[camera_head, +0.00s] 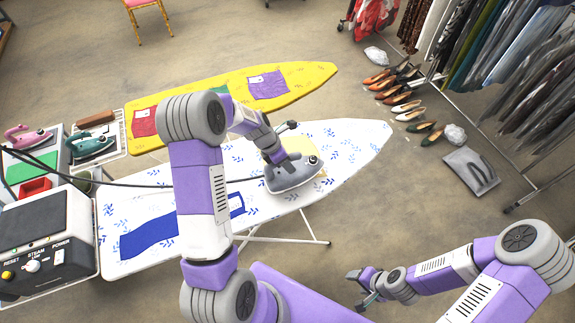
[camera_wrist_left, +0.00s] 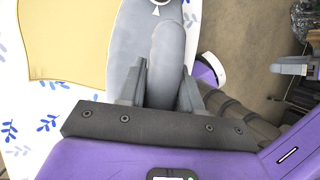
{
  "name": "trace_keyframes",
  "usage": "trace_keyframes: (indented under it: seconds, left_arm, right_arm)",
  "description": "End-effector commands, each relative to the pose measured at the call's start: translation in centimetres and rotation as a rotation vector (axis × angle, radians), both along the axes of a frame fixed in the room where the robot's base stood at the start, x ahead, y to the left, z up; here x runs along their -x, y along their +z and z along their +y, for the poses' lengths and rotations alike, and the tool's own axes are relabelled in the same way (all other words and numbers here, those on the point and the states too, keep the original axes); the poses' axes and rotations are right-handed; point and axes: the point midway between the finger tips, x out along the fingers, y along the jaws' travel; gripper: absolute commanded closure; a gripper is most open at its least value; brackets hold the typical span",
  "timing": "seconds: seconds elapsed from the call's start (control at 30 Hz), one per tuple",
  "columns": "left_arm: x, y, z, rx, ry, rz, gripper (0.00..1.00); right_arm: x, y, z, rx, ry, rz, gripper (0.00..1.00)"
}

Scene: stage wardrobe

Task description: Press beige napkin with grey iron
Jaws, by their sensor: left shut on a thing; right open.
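The grey iron (camera_head: 293,176) stands on the white leaf-patterned ironing board (camera_head: 350,143), toward its right end. My left gripper (camera_head: 277,153) is shut on the iron's handle. In the left wrist view my left gripper (camera_wrist_left: 162,88) has a finger on each side of the grey handle (camera_wrist_left: 168,55). The beige napkin (camera_head: 308,146) lies on the board and is partly hidden by the iron and gripper. In the left wrist view the napkin (camera_wrist_left: 70,45) lies flat to the left of the iron (camera_wrist_left: 130,45). My right gripper (camera_head: 362,286) is open and empty, below and right of the board.
A blue cloth (camera_head: 150,238) lies on the board's left part. A yellow board (camera_head: 312,77) behind carries red, green and purple cloths. A steam station (camera_head: 40,235) stands at left, with a dark cable crossing the board. Shoes (camera_head: 400,97) and a clothes rack are at right.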

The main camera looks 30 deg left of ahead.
Motion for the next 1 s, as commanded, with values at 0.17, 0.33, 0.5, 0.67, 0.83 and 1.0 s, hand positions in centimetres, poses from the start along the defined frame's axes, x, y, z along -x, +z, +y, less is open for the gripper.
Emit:
trace_keyframes:
  seconds: [0.17, 0.33, 0.5, 0.67, 0.83, 1.0]
  left_arm:
    - [0.1, 1.4, -0.1, 0.003, -0.001, 0.004, 1.0]
    - [0.2, 2.5, 0.0, 0.003, 0.001, 0.004, 1.0]
    - [0.2, 3.6, 0.1, 0.004, 0.003, 0.004, 1.0]
    - [0.2, 4.6, 0.1, 0.003, 0.004, 0.004, 1.0]
    - [0.3, 5.5, 0.2, 0.004, 0.005, 0.004, 1.0]
    - [0.3, 5.8, 0.2, 0.004, 0.005, 0.004, 1.0]
  right_arm:
    - [0.0, 1.3, 0.0, 0.0, 0.0, 0.0, 0.42]
    - [0.0, 2.3, 0.0, 0.0, 0.0, 0.0, 0.42]
    - [0.0, 3.3, 0.0, 0.0, 0.0, 0.0, 0.42]
    - [0.0, 4.3, 0.0, 0.0, 0.0, 0.0, 0.42]
    - [0.0, 5.0, 0.0, 0.0, 0.0, 0.0, 0.42]
    - [0.0, 5.3, 0.0, 0.0, 0.0, 0.0, 0.42]
